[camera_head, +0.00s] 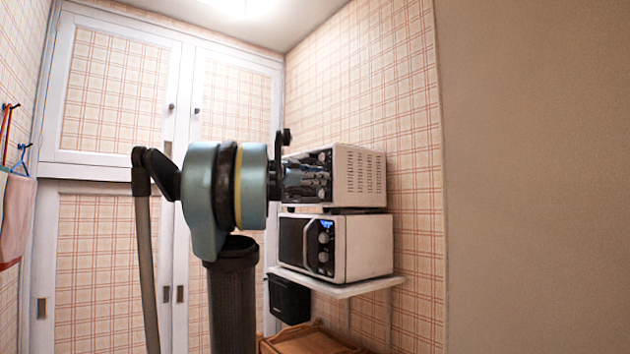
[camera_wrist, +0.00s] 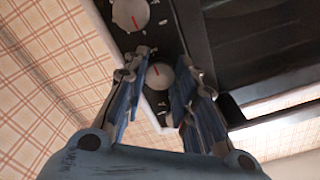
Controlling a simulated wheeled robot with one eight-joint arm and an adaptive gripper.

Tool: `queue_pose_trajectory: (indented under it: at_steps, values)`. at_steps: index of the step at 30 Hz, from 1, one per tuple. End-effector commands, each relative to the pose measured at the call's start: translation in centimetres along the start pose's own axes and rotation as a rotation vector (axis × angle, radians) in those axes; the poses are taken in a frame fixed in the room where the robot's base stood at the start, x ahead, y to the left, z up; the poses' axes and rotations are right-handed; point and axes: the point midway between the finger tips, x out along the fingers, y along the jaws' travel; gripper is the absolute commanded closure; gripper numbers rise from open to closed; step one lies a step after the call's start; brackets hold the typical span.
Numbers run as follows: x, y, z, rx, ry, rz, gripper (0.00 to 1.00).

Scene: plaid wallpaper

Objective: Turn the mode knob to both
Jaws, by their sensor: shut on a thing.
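The white toaster oven (camera_head: 358,176) stands at the right in the head view, its dark front panel partly hidden by my gripper (camera_head: 305,180). In the wrist view that panel carries a grey knob (camera_wrist: 160,77) between the two blue fingers of my gripper (camera_wrist: 167,68). The fingers are shut on this knob, one on each side. A short red mark shows on its face. A second grey knob (camera_wrist: 130,14) with a red pointer line sits farther along the panel, clear of the fingers. The labels are too small to read, so I cannot tell which knob is the mode knob.
A white microwave (camera_head: 368,247) with its own knobs stands directly below the toaster oven on a white wall shelf (camera_head: 345,288). A dark box (camera_head: 290,300) and a wooden tray (camera_head: 310,341) are lower down. Tall plaid cupboard doors (camera_head: 112,95) are behind my arm.

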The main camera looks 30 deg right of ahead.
Motion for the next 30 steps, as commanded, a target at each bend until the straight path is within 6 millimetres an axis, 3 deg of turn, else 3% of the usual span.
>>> queue_pose_trajectory:
  at_steps: [11,12,15,25,30]
  values:
    - [0.0,-0.1,0.1,0.005,-0.002,-0.003,0.98]
    - [0.0,-0.1,0.1,0.005,-0.002,-0.003,0.72]
    - [0.0,-0.1,0.0,0.004,-0.001,-0.002,0.54]
    - [-0.1,-0.1,0.0,0.004,0.0,-0.001,0.54]
    - [-1.1,-0.1,0.0,0.004,0.0,-0.002,0.54]
